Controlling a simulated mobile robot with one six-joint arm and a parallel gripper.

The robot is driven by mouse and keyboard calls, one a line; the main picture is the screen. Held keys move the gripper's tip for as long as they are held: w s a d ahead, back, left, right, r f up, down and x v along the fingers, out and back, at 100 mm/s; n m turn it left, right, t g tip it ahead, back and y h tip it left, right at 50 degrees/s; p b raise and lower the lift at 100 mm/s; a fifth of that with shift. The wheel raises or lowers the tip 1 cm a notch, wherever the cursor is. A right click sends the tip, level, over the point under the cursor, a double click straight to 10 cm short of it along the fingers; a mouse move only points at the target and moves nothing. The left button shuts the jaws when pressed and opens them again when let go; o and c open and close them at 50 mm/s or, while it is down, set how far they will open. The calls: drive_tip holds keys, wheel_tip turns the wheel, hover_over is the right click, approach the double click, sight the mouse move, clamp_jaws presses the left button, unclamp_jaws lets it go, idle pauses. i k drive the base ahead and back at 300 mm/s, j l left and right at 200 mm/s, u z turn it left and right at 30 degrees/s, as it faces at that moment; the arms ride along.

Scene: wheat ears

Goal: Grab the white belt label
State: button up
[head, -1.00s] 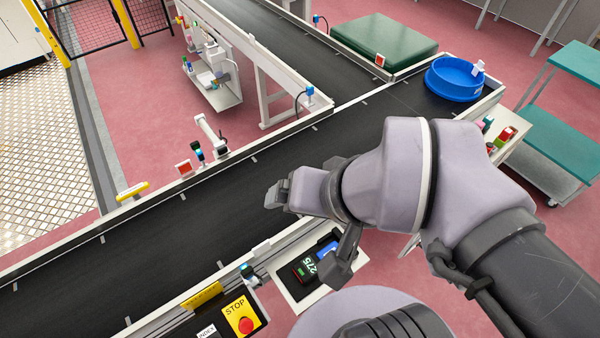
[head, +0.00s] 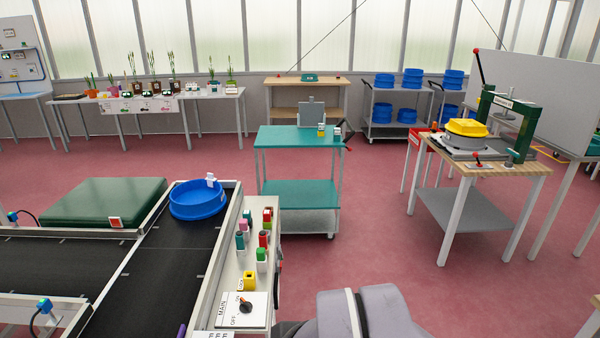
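I cannot tell for sure which thing is the white belt label. A small white piece (head: 211,180) stands at the rim of a round blue tub (head: 197,202), which sits on the far end of the black conveyor belt (head: 165,270). Small pale marks also show along the belt's edges. Part of my arm shows at the bottom, right of the belt. My gripper is out of view, so its fingers are hidden.
A control panel with a MAIN switch (head: 241,310) and several coloured buttons runs along the belt's right side. A teal cart (head: 300,140) stands beyond it. A press table (head: 480,160) is at the right. Red floor between them is clear.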

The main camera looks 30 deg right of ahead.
sight(210, 178)
drive_tip(key=z, duration=0.2)
drive_tip(key=i+l+u, duration=0.25)
drive_tip(key=i+l, duration=0.2)
drive_tip(key=i+l+u, duration=0.25)
drive_tip(key=i+l, duration=0.25)
drive_tip(key=i+l+u, duration=0.2)
drive_tip(key=i+l, duration=0.2)
drive_tip(key=l, duration=0.3)
drive_tip(key=i+l+u, duration=0.35)
drive_tip(key=l, duration=0.3)
drive_tip(key=i+l+u, duration=0.15)
drive_tip(key=l, duration=0.25)
drive_tip(key=i+l+u, duration=0.35)
drive_tip(key=l, duration=0.45)
drive_tip(key=i+l+u, duration=0.15)
drive_tip(key=l, duration=0.3)
drive_tip(key=i+l+u, duration=0.2)
drive_tip(key=l, duration=0.25)
drive_tip(key=k+j, duration=0.05)
drive_tip(key=k, duration=0.05)
